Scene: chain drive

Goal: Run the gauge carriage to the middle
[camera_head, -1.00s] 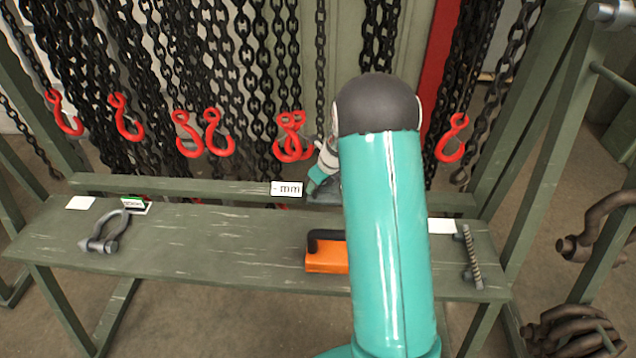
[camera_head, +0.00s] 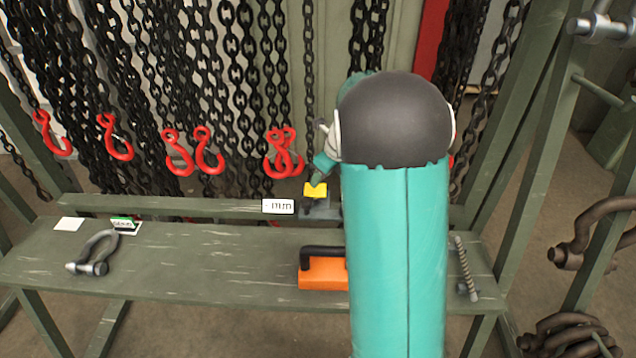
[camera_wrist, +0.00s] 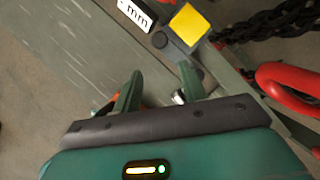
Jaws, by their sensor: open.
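The gauge carriage looks to be the dark grey block (camera_head: 320,210) with a yellow top (camera_head: 316,190), at the rail behind the bench, just right of a white "mm" label (camera_head: 278,206). In the wrist view the yellow top (camera_wrist: 190,23) and the "mm" label (camera_wrist: 137,14) lie at the top, beyond my fingertips. My gripper (camera_wrist: 160,72) is open, with nothing seen held between its fingers. In the head view my arm hides most of the gripper and whatever lies right of the carriage.
The green rail (camera_head: 170,204) runs along the bench's back edge. An orange block with a black handle (camera_head: 322,272) sits on the bench in front of the carriage. A shackle (camera_head: 93,254) lies at left, a threaded rod (camera_head: 465,268) at right. Chains with red hooks (camera_head: 284,155) hang behind.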

